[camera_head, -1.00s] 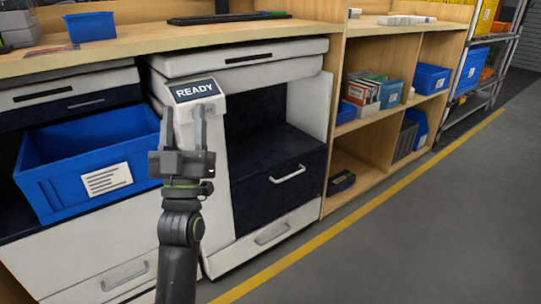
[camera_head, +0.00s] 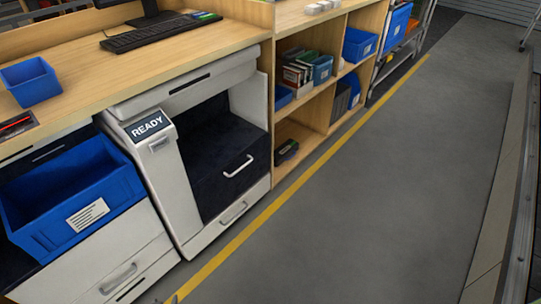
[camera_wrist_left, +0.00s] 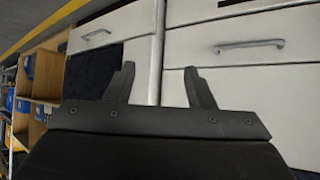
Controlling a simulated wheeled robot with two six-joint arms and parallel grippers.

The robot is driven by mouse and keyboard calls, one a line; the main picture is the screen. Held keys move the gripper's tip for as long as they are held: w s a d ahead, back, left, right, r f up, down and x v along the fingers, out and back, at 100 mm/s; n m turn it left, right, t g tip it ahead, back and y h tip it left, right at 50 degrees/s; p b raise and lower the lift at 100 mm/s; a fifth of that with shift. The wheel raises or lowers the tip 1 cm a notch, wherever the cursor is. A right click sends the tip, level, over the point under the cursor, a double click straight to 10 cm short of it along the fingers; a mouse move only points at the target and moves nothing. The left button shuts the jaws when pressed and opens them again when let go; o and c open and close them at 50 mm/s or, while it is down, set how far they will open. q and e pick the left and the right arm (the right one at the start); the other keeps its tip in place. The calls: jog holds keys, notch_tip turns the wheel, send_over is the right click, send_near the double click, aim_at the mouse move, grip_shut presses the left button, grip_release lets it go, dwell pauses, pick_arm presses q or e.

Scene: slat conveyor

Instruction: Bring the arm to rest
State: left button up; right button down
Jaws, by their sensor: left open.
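My left gripper (camera_wrist_left: 163,84) shows in the left wrist view with its two dark fingers apart and nothing between them. White drawer fronts (camera_wrist_left: 225,55) with grey handles lie beyond the fingers. In the head view only what seems to be a small grey tip of my left gripper (camera_head: 171,299) shows at the bottom edge, in front of the white cabinet. The rest of the left arm is out of that view. My right gripper is in neither view.
A blue bin (camera_head: 75,205) sits in the cabinet at the left, beside the READY panel (camera_head: 147,125). A wooden counter (camera_head: 190,45) holds a keyboard (camera_head: 150,32) and a small blue bin (camera_head: 32,82). The grey floor (camera_head: 370,190) right of the yellow line is clear.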

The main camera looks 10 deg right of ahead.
pick_arm(q)
jog(key=s+a+f+g+p, duration=0.1)
jog(key=s+a+g+p, duration=0.1)
jog(key=s, duration=1)
jog(key=s+a+f+g+p, duration=0.1)
jog(key=s+g+p, duration=0.3)
jog(key=s, duration=0.8)
jog(key=s+a+f+g+p, duration=0.1)
jog(key=s+a+g+p, duration=0.1)
jog(key=s, duration=1)
jog(key=shift+s+a+g+y+p, duration=0.2)
jog(key=shift+a+g+y+p, duration=0.25)
jog(key=shift+p, duration=0.55)
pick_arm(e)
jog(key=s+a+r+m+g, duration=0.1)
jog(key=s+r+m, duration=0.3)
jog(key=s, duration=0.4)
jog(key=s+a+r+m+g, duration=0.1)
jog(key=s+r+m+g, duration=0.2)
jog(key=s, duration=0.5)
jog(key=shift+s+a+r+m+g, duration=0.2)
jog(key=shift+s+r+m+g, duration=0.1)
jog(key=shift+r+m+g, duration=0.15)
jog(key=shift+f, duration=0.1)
